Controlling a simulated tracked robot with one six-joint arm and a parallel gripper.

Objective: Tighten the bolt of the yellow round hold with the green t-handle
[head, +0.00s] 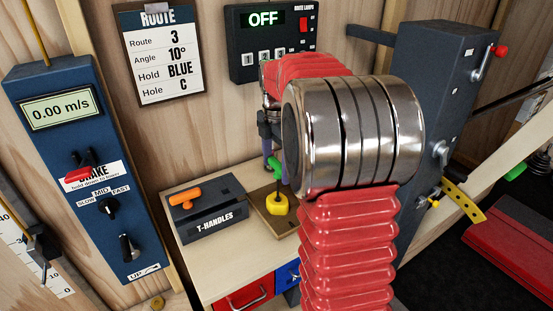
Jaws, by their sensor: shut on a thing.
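The yellow round hold (278,204) sits on a brown wooden block (262,212) on the bench, to the right of the T-handle box. The green t-handle (275,167) stands about upright over it, with its shaft reaching down to the hold's middle. Whether its tip is seated in the bolt is too small to tell. My gripper (269,150) comes down from above and is shut on the green t-handle. My own arm hides part of the gripper and the area to its right.
A dark box labelled T-HANDLES (212,222) with an orange t-handle (186,195) on it stands left of the hold. A blue winch panel (62,170) is at left, a route card (160,55) and lamp box (270,42) behind, a dark column (440,90) at right.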

